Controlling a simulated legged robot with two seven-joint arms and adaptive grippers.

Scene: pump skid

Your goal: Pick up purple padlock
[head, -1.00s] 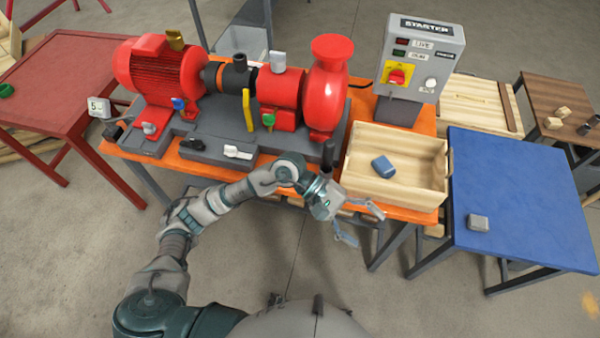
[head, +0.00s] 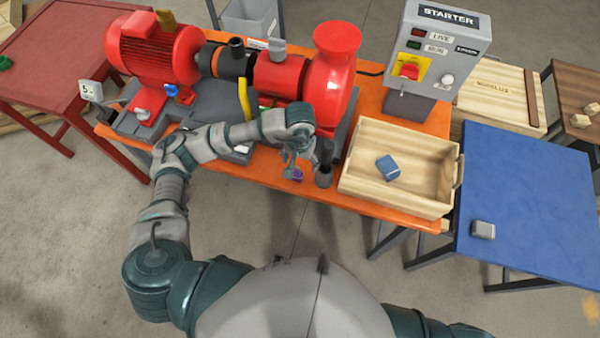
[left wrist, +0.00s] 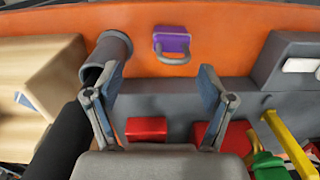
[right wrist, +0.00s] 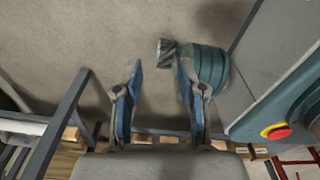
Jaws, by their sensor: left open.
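The purple padlock (left wrist: 172,43) lies on the orange bench top in the left wrist view, its grey shackle pointing toward the grey pump base. In the head view a small part of the padlock (head: 298,174) shows just below my left gripper (head: 292,163). In the left wrist view my left gripper (left wrist: 158,95) is open and empty, and the padlock sits ahead of and between its fingertips, apart from them. My right gripper (right wrist: 158,85) is open and empty over the floor in the right wrist view.
A dark grey cylinder (head: 324,172) stands close beside the left gripper. The wooden tray (head: 410,195) with a blue block (head: 387,167) is to the right. The red pump (head: 331,75) and its grey base lie behind. A blue table (head: 530,210) holds a grey block (head: 483,229).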

